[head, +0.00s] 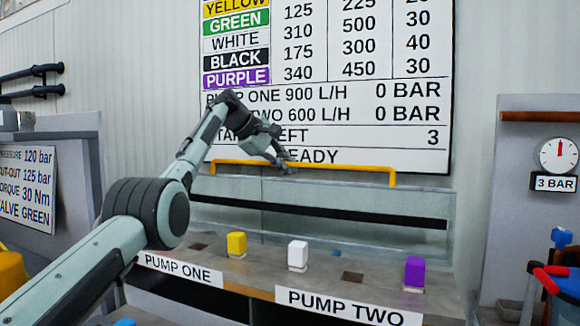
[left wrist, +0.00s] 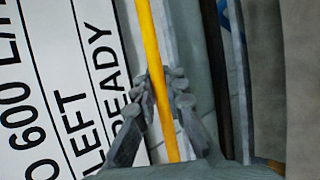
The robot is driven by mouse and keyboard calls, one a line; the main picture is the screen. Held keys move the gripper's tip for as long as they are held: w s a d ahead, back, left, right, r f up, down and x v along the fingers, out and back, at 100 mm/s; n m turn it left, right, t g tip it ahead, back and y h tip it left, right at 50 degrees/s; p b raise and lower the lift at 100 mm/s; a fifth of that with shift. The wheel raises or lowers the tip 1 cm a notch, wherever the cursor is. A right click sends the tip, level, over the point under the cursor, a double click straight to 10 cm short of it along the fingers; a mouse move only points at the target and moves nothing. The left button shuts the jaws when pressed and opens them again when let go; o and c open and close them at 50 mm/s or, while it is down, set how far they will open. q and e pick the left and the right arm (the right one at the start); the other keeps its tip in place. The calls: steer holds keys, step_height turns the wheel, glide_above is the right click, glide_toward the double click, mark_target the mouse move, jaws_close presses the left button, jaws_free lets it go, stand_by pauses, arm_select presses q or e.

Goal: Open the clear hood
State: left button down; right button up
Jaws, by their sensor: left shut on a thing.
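The clear hood (head: 420,205) is a see-through panel standing up behind the pump bench, with a yellow bar handle (head: 340,173) along its top edge. My left gripper (head: 284,160) is at the handle, left of its middle. In the left wrist view the yellow handle (left wrist: 156,60) runs between the two fingers of my left gripper (left wrist: 163,85), which are shut on it. My right gripper is in neither view.
On the bench (head: 262,268) below the hood are a yellow block (head: 236,243), a white block (head: 298,253) and a purple block (head: 414,272). A white board (head: 330,110) hangs close behind the handle. A pressure gauge (head: 558,155) and red-handled tool (head: 546,281) are at the right.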

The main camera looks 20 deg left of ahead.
arm_select(q)
steer(key=shift+a+r, duration=0.1)
steer(key=shift+r, duration=0.35)
steer(key=c, duration=1.6)
jaws_free()
steer(key=shift+s, duration=0.1)
steer(key=shift+f, duration=0.15)
steer(key=v, duration=1.2)
steer(key=shift+s+f, duration=0.1)
